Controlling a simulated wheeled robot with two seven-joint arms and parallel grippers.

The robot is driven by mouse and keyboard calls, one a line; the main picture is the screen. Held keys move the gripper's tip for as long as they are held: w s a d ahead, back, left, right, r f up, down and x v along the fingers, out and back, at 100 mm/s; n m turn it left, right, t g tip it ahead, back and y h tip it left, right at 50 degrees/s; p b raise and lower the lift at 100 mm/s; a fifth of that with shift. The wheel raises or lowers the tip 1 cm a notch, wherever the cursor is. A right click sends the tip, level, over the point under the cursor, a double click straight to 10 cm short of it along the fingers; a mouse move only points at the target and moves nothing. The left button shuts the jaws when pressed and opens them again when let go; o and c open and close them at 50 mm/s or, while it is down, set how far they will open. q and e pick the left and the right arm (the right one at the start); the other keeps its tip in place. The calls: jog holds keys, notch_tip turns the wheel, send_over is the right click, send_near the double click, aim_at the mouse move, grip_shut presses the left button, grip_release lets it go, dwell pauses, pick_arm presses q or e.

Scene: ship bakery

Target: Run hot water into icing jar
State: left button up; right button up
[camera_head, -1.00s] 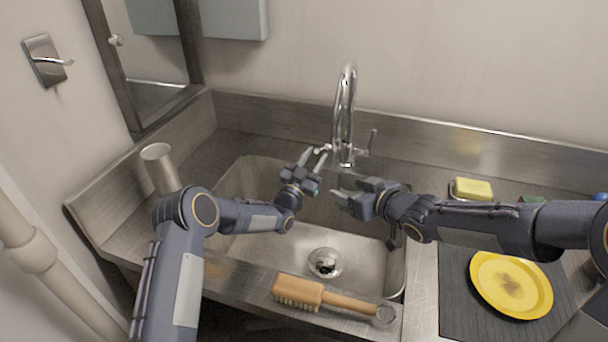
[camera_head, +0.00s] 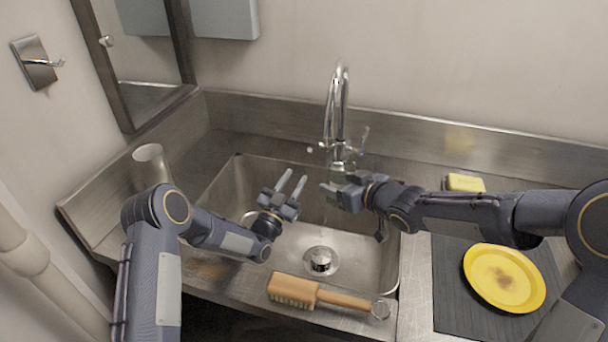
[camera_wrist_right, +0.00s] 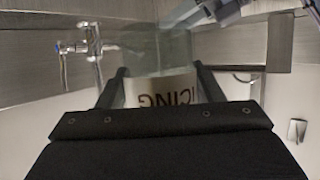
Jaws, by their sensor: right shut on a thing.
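A clear glass icing jar (camera_head: 341,168) is by the base of the tap (camera_head: 337,115), in line with its spout. In the right wrist view the jar (camera_wrist_right: 142,55) has a pale label with ICING, inverted in the picture. My right gripper (camera_head: 335,187) is shut on the jar, a finger on each side (camera_wrist_right: 158,80). My left gripper (camera_head: 295,180) is open and empty over the sink, left of the tap and apart from it. A tap handle (camera_wrist_right: 85,47) shows in the right wrist view. I cannot tell whether water is running.
The steel sink (camera_head: 222,205) has a drain (camera_head: 320,261). A wooden brush (camera_head: 315,292) lies on its front edge. A yellow plate (camera_head: 504,278) on a dark mat (camera_head: 450,300) and a yellow sponge (camera_head: 465,183) are to the right. A cup (camera_head: 150,165) stands left.

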jog(key=w+a, duration=0.1)
jog(key=w, duration=0.1)
jog(key=w+a, duration=0.2)
jog(key=shift+w+a, duration=0.15)
jog(key=shift+a, duration=0.1)
dwell(1.7)
jog(key=s+d, duration=0.4)
jog(key=s, duration=0.1)
jog(key=shift+s+d, duration=0.25)
jog(key=shift+s, duration=0.05)
jog(key=shift+f, duration=0.1)
